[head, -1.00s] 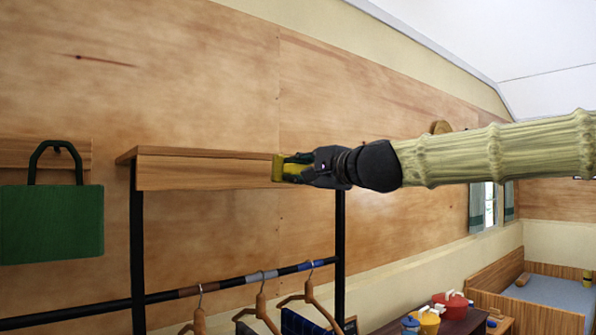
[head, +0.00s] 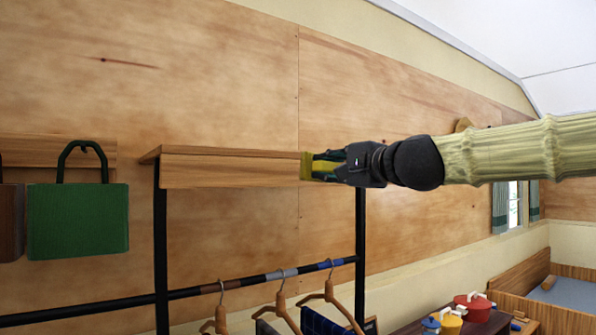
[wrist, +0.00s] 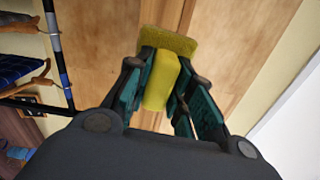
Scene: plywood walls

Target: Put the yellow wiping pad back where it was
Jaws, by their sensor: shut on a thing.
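The yellow wiping pad (wrist: 160,80) is between the fingers of my gripper (wrist: 166,72) in the wrist view, with a wider yellow-green end beyond the fingertips. In the head view my gripper (head: 326,166) is shut on the pad (head: 306,166), in front of the right end of a wooden shelf (head: 232,171). The pad overlaps the shelf's right end in the picture; whether it touches the shelf I cannot tell. The shelf's top is seen nearly edge-on, so what lies on it is hidden.
Below the shelf, a black rail (head: 255,280) carries several wooden hangers (head: 281,310). A green bag (head: 78,221) hangs on the wall at left. Coloured pots (head: 472,306) stand on a dark table at lower right. The plywood wall (head: 400,100) lies behind the arm.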

